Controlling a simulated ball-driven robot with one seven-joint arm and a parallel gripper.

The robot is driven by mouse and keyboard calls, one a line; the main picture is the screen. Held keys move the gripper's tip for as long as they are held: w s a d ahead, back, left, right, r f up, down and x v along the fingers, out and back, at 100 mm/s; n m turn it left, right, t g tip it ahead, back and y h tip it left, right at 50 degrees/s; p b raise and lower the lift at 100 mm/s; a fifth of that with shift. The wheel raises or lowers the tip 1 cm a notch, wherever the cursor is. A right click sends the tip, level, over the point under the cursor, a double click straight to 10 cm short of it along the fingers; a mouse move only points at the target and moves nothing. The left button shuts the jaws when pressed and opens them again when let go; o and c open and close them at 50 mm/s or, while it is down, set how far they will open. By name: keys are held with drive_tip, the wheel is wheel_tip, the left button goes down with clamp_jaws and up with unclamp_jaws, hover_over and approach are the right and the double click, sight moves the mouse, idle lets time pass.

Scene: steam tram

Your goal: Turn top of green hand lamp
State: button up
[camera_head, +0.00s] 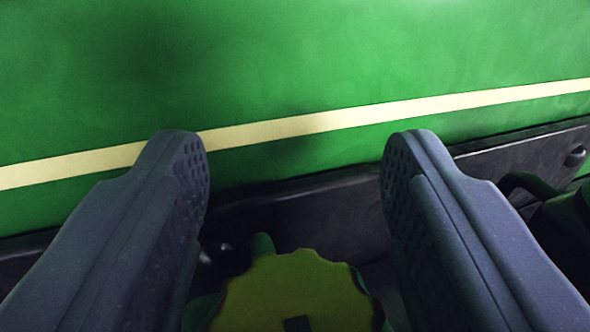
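The green hand lamp shows at the bottom of the camera_head view, with its round yellow-green scalloped top (295,290) cut off by the lower edge. A small dark square mark sits on the top near the frame's edge. My gripper (292,170) is open, with its two dark grey-blue fingers wide apart. The lamp top shows between the fingers, nearer their lower parts in the picture, with a gap on each side. I cannot tell its depth relative to the fingertips. The body of the lamp is mostly hidden below the top.
A green panel (300,60) with a cream stripe (270,130) fills the view behind the fingers. A dark rail (320,210) runs along its lower edge, with a bolt (575,156) at the right. A dark green part (565,220) stands at the right, close to the right finger.

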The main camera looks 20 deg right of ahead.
drive_tip(key=c, duration=0.9)
drive_tip(key=shift+m+g+h, duration=0.3)
drive_tip(key=shift+m+h, duration=0.1)
drive_tip(key=shift+h, duration=0.2)
drive_tip(key=shift+d+m+g+h+p, duration=0.1)
drive_tip(key=shift+m+g+h+p, duration=0.2)
drive_tip(key=shift+m+g+h, duration=0.55)
drive_tip(key=m+g+h+p, duration=0.2)
drive_tip(key=h, duration=0.1)
drive_tip(key=m+g+h+p, duration=0.1)
drive_tip(key=h+p, duration=0.1)
drive_tip(key=shift+s+d+r+m, duration=0.25)
drive_tip(key=shift+s+d+f+m+g+h+p, duration=0.15)
drive_tip(key=shift+m+g+h+p, duration=0.45)
drive_tip(key=shift+m+g+h, duration=0.3)
drive_tip(key=shift+s+d+f+m+g+h+p, duration=0.15)
drive_tip(key=shift+m+g+h, duration=0.3)
drive_tip(key=shift+g, duration=0.35)
drive_tip(key=shift+a+r+m+g+h+p, duration=0.1)
drive_tip(key=shift+m+g+h+p, duration=0.1)
drive_tip(key=shift+m+g, duration=0.45)
